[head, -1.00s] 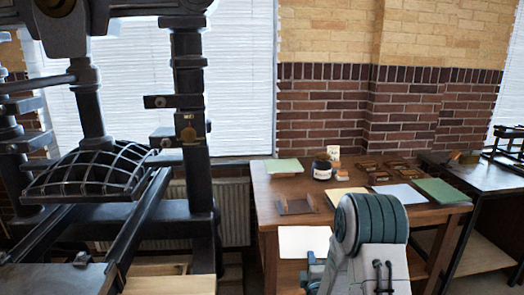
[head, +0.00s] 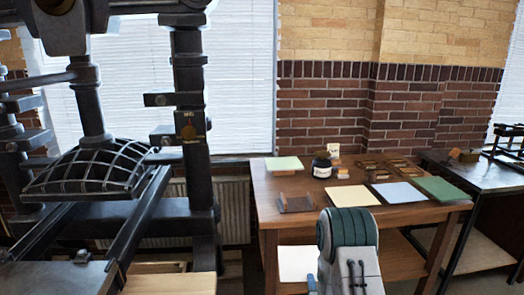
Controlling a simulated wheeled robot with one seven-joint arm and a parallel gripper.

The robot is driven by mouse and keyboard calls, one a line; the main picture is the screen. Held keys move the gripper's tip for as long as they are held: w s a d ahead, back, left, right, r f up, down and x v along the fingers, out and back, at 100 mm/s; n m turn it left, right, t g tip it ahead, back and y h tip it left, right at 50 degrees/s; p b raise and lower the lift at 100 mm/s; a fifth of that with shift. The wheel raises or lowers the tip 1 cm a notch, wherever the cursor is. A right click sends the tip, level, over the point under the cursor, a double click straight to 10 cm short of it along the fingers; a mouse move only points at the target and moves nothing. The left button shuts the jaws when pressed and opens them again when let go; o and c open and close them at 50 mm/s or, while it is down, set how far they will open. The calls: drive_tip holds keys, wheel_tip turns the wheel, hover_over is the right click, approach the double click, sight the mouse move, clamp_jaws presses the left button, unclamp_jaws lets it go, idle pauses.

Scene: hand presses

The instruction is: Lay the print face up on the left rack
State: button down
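A white sheet (head: 297,263), possibly the print, shows in front of the wooden table, left of my grey and teal arm. Its right edge is partly hidden by the arm. I cannot tell from this view whether it is held or which face is up. The fingers of my gripper are not visible; my arm link covers that area at the bottom centre. No rack that I can clearly call the left rack is in view.
The wooden table (head: 268,188) carries a pale green pad (head: 284,163), a dark jar (head: 321,168), a small brown stand (head: 296,204), and cream (head: 348,195), pale blue (head: 397,192) and green (head: 440,189) sheets. A large black press (head: 190,120) fills the left. A dark side table (head: 480,180) stands right.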

sight(308, 266)
drive_tip(key=shift+w+r, duration=0.65)
drive_tip(key=shift+w, duration=0.45)
drive_tip(key=shift+w+r, duration=0.65)
drive_tip(key=shift+w, duration=0.45)
drive_tip(key=shift+w+r, duration=0.65)
drive_tip(key=shift+w, duration=0.45)
drive_tip(key=shift+f, duration=0.1)
drive_tip(key=shift+m+b, duration=1.35)
drive_tip(key=shift+m, duration=0.05)
drive_tip(key=shift+m+b, duration=2.3)
drive_tip(key=shift+m, duration=0.3)
drive_tip(key=shift+m+b, duration=0.3)
drive_tip(key=shift+m, duration=0.2)
